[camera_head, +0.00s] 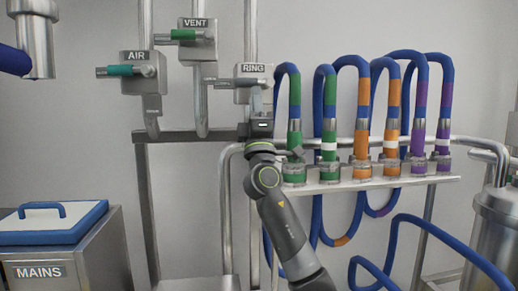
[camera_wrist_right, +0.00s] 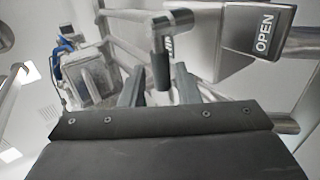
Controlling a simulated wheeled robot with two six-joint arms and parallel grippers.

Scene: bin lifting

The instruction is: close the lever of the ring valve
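The ring valve (camera_head: 252,84) is a grey metal box under a RING label, centre-left in the head view. Its lever shows in the right wrist view as a metal arm (camera_wrist_right: 181,19) with a dark cylindrical grip (camera_wrist_right: 161,70). My left gripper is not in view.
AIR (camera_head: 151,70) and VENT (camera_head: 202,48) valves with green handles are at upper left. A rack of coloured hose couplings (camera_head: 361,172) stands close right of my right arm. The MAINS box (camera_head: 52,245) is at lower left. An OPEN sign (camera_wrist_right: 264,32) shows beside the lever.

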